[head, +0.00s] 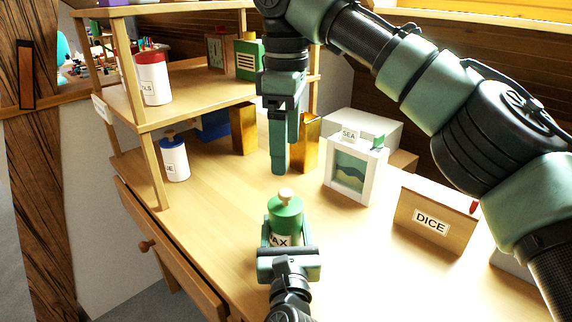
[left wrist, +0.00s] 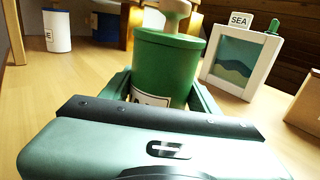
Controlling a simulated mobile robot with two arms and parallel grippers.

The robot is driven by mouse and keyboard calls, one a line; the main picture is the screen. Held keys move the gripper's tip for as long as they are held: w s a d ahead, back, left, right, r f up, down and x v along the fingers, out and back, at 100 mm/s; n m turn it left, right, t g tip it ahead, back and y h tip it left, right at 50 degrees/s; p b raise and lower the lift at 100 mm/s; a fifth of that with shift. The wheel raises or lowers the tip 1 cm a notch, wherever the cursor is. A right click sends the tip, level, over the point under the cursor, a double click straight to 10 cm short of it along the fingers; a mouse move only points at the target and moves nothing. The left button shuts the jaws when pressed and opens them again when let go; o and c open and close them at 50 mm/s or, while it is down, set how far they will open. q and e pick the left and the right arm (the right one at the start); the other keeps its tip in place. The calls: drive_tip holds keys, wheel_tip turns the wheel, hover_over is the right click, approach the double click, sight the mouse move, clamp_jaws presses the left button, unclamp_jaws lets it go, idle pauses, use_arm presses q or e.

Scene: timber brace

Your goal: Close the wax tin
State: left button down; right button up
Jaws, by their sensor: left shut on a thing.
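The wax tin (head: 286,220) is a green cylinder with a white label, standing upright on the wooden desk. A green lid with a pale knob (head: 285,194) sits on its top; I cannot tell whether it is pressed fully down. The tin also shows in the left wrist view (left wrist: 165,68). My left gripper (head: 286,240) is shut around the tin's body, one finger on each side. My right gripper (head: 284,150) points down above and beyond the knob, apart from it. Its fingers look close together from this angle, and nothing shows between them.
A SEA picture frame (head: 353,172) and a DICE box (head: 432,219) stand to the right. A white tin with a blue lid (head: 174,160) stands at left under the wooden shelf (head: 195,104). Gold blocks (head: 243,130) stand behind. The desk left of the wax tin is clear.

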sight(287, 238)
idle(0.3)
use_arm(q)
drive_tip(key=shift+c, duration=1.5)
unclamp_jaws()
drive_tip(key=s, duration=0.7)
drive_tip(key=shift+s+d, duration=0.2)
drive_tip(key=shift+s, duration=0.2)
